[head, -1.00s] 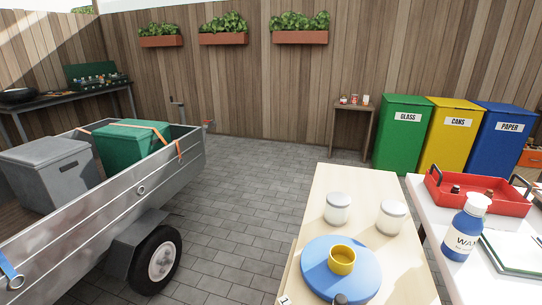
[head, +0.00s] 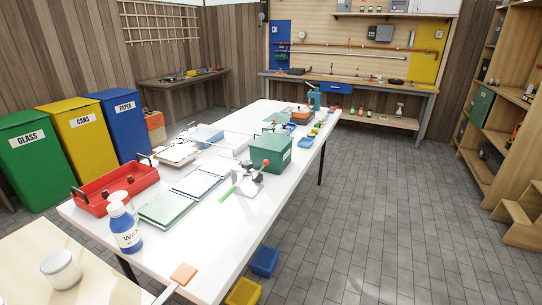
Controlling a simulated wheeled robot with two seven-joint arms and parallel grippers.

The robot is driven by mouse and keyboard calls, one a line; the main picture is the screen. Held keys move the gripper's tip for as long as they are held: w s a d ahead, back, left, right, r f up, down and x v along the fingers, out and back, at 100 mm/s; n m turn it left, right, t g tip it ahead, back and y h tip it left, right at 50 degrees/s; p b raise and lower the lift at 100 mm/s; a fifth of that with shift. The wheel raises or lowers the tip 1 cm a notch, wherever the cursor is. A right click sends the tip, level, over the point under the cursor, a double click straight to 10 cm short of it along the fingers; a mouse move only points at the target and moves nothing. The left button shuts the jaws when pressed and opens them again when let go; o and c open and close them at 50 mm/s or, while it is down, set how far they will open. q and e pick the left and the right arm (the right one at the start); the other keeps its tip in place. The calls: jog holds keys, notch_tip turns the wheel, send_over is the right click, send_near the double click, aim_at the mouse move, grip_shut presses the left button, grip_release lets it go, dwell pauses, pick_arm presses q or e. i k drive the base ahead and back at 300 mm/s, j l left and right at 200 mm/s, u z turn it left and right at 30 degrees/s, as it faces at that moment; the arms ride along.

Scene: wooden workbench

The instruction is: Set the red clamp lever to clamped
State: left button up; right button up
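A small metal clamp device (head: 249,181) stands on the long white table, in front of a dark green box. A red knob (head: 265,162) shows at its upper right, against the box; it looks like the end of the red clamp lever. A light green handle-like piece (head: 228,193) lies at the device's lower left. At this distance I cannot tell whether the lever is clamped or released. Neither of my grippers is in the head view.
The white table (head: 217,235) also holds the green box (head: 272,148), a red tray (head: 117,187), a blue-and-white bottle (head: 125,232) and notebooks (head: 168,208). Blue (head: 265,261) and yellow bins are on the floor by its right side. Paved floor (head: 365,215) to the right is clear.

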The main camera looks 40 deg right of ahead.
aim_at(266, 161)
jog(key=k+z, duration=0.1)
jog(key=z, duration=1)
jog(key=i+l+z, duration=0.3)
jog(key=z, duration=0.15)
jog(key=i+l+z, duration=0.1)
jog(key=i+z, duration=0.3)
jog(key=i, duration=0.1)
